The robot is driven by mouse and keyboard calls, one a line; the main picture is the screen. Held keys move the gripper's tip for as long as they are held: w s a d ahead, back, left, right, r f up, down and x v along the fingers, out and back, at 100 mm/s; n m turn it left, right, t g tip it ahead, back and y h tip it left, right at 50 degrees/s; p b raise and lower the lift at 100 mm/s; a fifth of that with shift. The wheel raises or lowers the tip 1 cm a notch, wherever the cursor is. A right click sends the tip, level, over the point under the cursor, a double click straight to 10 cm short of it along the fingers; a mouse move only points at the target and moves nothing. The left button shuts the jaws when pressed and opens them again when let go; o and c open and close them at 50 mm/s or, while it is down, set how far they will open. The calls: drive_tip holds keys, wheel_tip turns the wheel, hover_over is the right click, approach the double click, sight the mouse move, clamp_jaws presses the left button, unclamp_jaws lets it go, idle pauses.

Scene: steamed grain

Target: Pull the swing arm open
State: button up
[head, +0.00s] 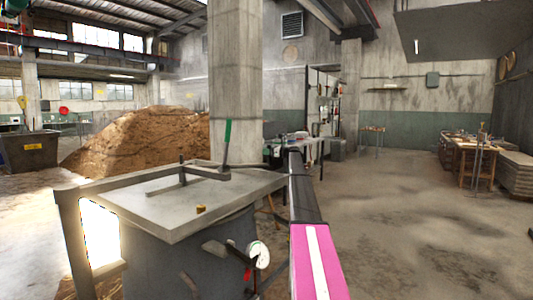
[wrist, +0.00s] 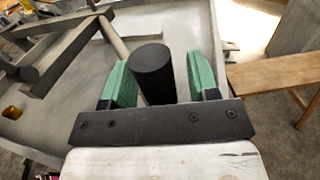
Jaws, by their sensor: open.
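The swing arm (head: 205,172) is a dark bent bar lying across the square lid of a grey vessel. In the wrist view a black round grip (wrist: 152,70) on a pale rod points toward the camera. My gripper (wrist: 163,78) is open, with one green finger on each side of the grip. A gap shows on the right; contact on the left is unclear.
The grey lid (head: 150,205) bears a small brass fitting (head: 200,209). A dial gauge (head: 258,254) sits on the vessel's front right. A concrete pillar (head: 235,80) and a brown heap (head: 140,140) stand behind. Open floor (head: 430,220) lies to the right.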

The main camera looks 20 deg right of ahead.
drive_tip(key=shift+w+a, duration=0.25)
drive_tip(key=shift+s, duration=0.1)
clamp_jaws()
